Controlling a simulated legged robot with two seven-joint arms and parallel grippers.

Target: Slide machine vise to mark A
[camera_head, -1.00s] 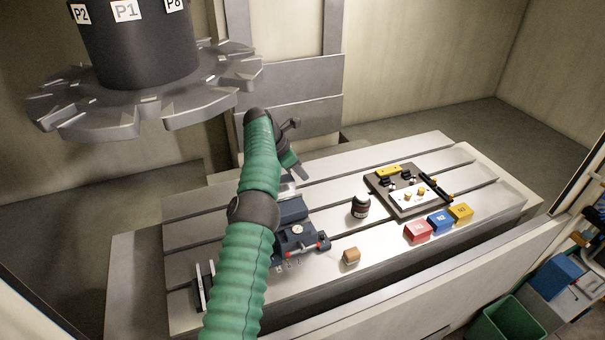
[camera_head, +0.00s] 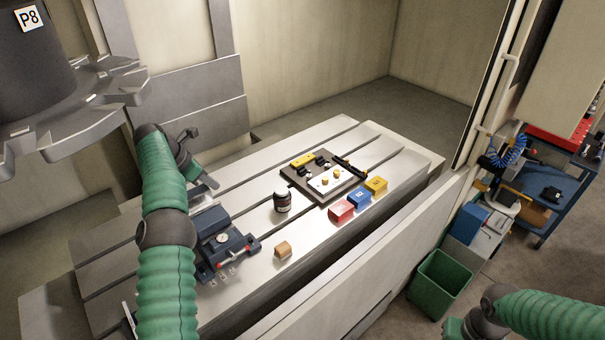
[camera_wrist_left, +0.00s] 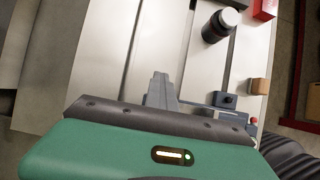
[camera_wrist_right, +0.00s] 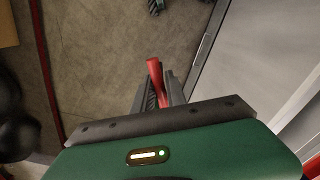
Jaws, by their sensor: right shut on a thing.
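My left gripper (camera_head: 212,184) is above the table, just behind the vise. In the left wrist view its fingers (camera_wrist_left: 161,88) look closed together and empty; part of the vise shows at lower right. My right gripper (camera_wrist_right: 158,88) is shut on a red, handle-like thing (camera_wrist_right: 155,72) above the floor. In the head view only its arm shows, at lower right. I cannot make out mark A.
A dark jar (camera_head: 282,201), a wooden block (camera_head: 283,250) and a fixture plate (camera_head: 325,180) stand on the table. A tool carousel (camera_head: 70,100) hangs upper left. A green bin (camera_head: 438,283) stands right.

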